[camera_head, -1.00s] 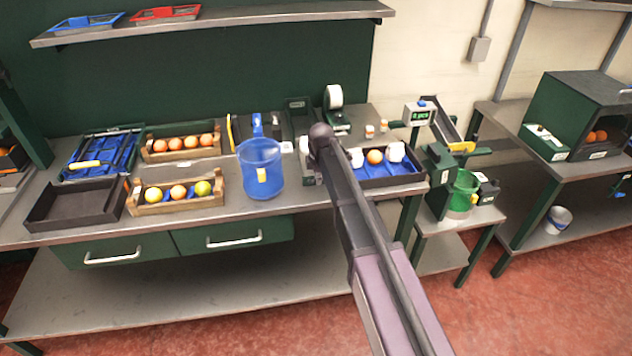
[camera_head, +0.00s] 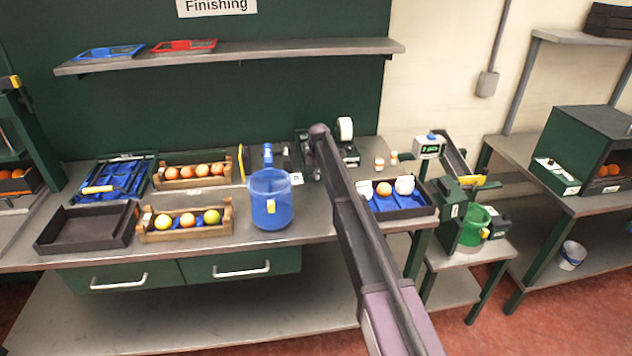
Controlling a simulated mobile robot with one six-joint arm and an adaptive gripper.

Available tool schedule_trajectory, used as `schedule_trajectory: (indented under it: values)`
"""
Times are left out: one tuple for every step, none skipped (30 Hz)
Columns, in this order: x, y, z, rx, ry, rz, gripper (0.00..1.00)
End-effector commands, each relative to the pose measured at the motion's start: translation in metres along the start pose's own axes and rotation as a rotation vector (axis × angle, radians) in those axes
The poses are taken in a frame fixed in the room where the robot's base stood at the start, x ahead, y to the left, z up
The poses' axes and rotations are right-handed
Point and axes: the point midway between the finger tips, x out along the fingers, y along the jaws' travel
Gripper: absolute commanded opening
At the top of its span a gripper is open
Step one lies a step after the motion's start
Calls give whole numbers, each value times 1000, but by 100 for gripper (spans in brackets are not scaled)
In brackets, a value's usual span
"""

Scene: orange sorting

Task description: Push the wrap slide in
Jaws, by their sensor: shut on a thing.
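A dark green unit with a white roll (camera_head: 345,129) stands at the back of the bench, right of the blue jug. It looks like the wrapping station, but my arm covers much of it. I cannot make out the wrap slide for certain. My arm rises from the lower right and its dark rounded joint is in front of the unit. My gripper is hidden behind the arm, so its jaws and anything in them do not show.
The blue jug (camera_head: 271,200) stands close left of my arm. A dark tray (camera_head: 408,213) with an orange and white wrapped balls is close right. Wooden crates of fruit (camera_head: 186,233) and an empty black tray (camera_head: 87,226) are left. A shelf (camera_head: 230,58) hangs above.

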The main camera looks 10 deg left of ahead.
Motion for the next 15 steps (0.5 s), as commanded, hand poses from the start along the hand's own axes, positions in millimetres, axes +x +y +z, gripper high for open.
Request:
schedule_trajectory:
  values:
    - [1,5,8,4,-12,0,0]
    - [1,6,8,4,-12,0,0]
    - [1,7,8,4,-12,0,0]
    - [1,7,8,4,-13,0,0]
    - [1,7,8,4,-13,0,0]
    - [1,8,8,4,-12,1,0]
    - [1,8,8,4,-12,1,0]
    - [1,8,8,4,-12,1,0]
    - [1,8,8,4,-12,2,0]
    - [1,8,8,4,-12,2,0]
    - [1,8,8,4,-12,2,0]
    - [1,8,8,4,-12,3,0]
    - [1,8,8,4,-12,3,0]
    - [1,8,8,4,-12,3,0]
    - [1,8,8,4,-13,3,32]
